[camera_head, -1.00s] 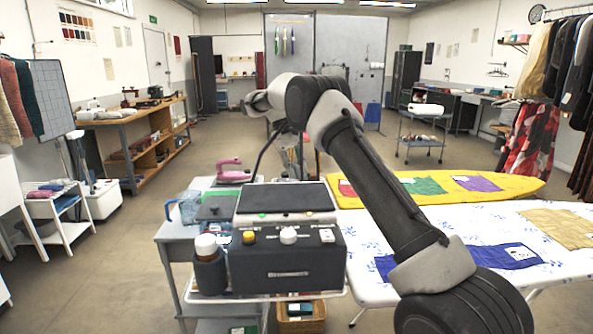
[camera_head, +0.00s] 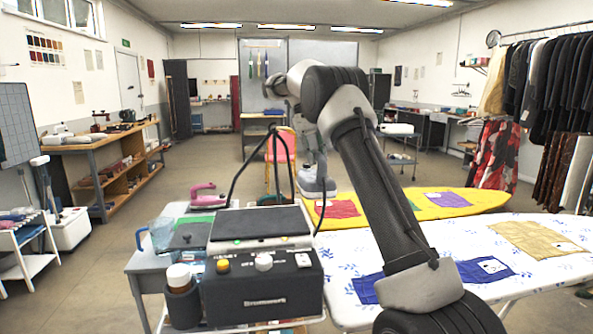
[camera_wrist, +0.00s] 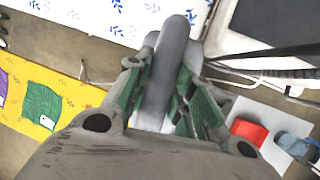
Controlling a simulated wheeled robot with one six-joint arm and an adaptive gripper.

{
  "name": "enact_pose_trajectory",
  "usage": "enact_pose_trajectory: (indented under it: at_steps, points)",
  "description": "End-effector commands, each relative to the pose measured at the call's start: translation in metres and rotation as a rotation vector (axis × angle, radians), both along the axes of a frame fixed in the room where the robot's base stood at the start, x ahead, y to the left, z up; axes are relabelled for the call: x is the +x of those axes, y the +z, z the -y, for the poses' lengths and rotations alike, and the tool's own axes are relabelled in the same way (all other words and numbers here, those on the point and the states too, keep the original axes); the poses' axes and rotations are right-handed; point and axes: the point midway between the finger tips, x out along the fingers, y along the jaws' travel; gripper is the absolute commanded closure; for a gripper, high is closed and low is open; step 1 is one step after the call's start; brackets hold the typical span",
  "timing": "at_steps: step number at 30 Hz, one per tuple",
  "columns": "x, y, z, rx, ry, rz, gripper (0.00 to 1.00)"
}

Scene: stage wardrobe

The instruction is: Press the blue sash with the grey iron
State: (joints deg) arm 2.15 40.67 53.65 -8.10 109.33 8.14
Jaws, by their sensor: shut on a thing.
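The grey iron (camera_head: 317,182) hangs in my gripper (camera_head: 312,140), in the air behind the right back corner of the black iron station. In the wrist view my gripper (camera_wrist: 165,80) has its green-padded fingers on both sides of the iron's grey handle (camera_wrist: 172,50). The iron's soleplate is mostly hidden there. The blue sash (camera_head: 486,269) lies flat on the white leaf-patterned ironing board (camera_head: 440,237), with a white label on its right part. My arm hides its middle, and its left end shows left of the arm. The iron is apart from the sash.
The black iron station (camera_head: 262,285) stands on a trolley in front. A pink iron (camera_head: 207,196) and a blue-handled jug (camera_head: 160,235) are left of it. A yellow board (camera_head: 400,210) with coloured cloths lies behind the white board, which also bears a tan cloth (camera_head: 535,240).

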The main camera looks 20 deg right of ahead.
Motion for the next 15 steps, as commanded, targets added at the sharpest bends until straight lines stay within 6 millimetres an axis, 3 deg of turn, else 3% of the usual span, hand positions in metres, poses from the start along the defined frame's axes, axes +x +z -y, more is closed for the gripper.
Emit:
enact_pose_trajectory:
  at_steps: [7,15]
  points:
    - [-0.067,0.035,0.035,-0.001,-0.208,0.001,1.0]
    - [-0.146,0.045,0.045,0.0,-0.529,0.0,1.0]
